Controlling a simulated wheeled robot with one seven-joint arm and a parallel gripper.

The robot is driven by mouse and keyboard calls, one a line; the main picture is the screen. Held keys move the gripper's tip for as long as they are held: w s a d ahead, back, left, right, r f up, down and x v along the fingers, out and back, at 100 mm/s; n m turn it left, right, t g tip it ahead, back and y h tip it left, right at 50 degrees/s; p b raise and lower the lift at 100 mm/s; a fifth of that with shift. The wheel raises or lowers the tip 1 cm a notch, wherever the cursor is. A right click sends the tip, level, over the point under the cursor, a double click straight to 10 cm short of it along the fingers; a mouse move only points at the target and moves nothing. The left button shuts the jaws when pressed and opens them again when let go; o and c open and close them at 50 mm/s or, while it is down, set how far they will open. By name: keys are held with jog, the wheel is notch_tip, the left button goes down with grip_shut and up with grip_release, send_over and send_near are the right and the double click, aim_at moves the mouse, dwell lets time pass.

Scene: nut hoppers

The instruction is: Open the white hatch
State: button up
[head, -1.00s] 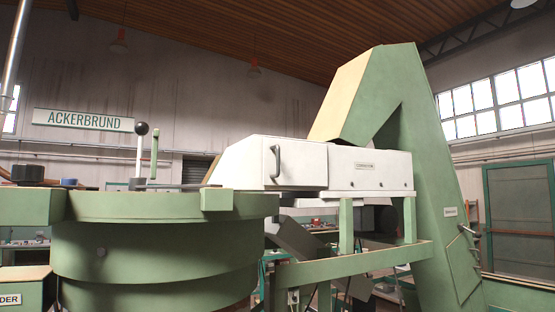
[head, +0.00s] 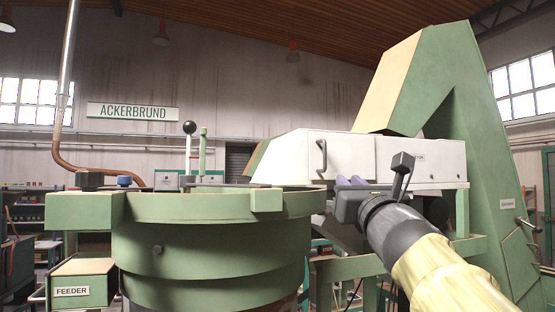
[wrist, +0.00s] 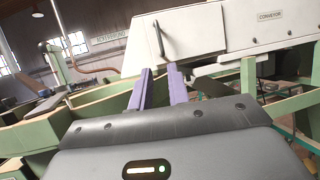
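The white hatch (head: 343,155) is the front panel at the left end of the white conveyor housing. It has a dark upright bar handle (head: 321,158) near its left edge and looks shut. In the wrist view the hatch (wrist: 195,32) is ahead, with its handle (wrist: 158,38) above and slightly left of my fingers. My gripper (head: 346,180) is in front of the hatch, lower than the handle and to its right in the head view. In the wrist view its two purple fingers (wrist: 161,88) stand apart with nothing between them. They are apart from the handle.
A round green feeder bowl (head: 205,245) stands left of my arm, with a black-knobbed lever (head: 189,150) behind its rim. Green frame beams (head: 345,267) run below the conveyor housing. A tall green chute (head: 485,190) rises at the right.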

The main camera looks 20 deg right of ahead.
aim_at(325, 157)
jog(key=shift+r, duration=0.15)
jog(key=p+x, duration=0.9)
jog(key=x, duration=0.8)
jog(key=shift+w, duration=0.25)
grip_shut()
